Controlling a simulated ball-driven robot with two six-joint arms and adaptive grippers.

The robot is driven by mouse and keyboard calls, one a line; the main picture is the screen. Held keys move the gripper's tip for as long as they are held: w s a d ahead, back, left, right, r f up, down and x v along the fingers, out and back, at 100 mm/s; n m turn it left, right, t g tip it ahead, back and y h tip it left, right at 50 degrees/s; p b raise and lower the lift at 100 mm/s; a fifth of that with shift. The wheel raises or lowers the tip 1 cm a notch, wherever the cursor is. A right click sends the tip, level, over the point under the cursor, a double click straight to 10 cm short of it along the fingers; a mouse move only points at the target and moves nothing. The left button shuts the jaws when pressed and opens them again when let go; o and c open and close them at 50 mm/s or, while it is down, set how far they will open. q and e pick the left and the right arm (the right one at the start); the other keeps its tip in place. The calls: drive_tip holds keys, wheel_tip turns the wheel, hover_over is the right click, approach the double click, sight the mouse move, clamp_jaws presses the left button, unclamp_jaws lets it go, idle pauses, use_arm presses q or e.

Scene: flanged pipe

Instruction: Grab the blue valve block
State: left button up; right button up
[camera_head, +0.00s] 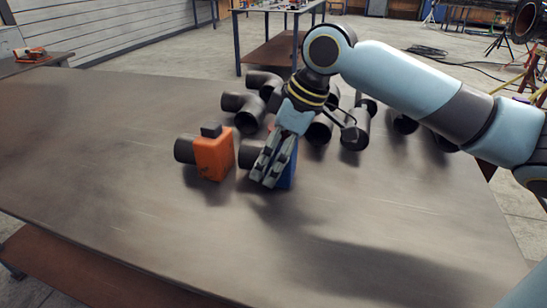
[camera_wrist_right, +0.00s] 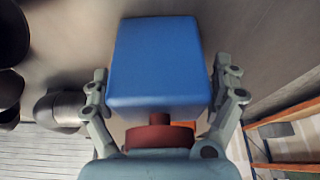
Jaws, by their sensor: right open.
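The blue valve block (camera_wrist_right: 157,62) sits between the two open fingers of my right gripper (camera_wrist_right: 160,85) in the right wrist view. A finger lies on each side of it, with a slim visible space beside the block. In the head view the right gripper (camera_head: 266,178) points down over the block and hides most of it; a strip of the blue valve block (camera_head: 288,172) shows at the gripper's right. A dark red round part with a short stem (camera_wrist_right: 158,132) lies below the block in the wrist view. My left gripper is in neither view.
An orange valve block (camera_head: 213,156) with a black pipe end stands just left of my right gripper. Several black pipe elbows (camera_head: 240,102) lie behind the gripper on the table (camera_head: 110,160). The table's left side and front are clear.

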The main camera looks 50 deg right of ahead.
drive_tip(key=shift+c, duration=0.4)
drive_tip(key=c, duration=1.6)
drive_tip(key=shift+r, duration=0.1)
drive_tip(key=shift+r, duration=0.1)
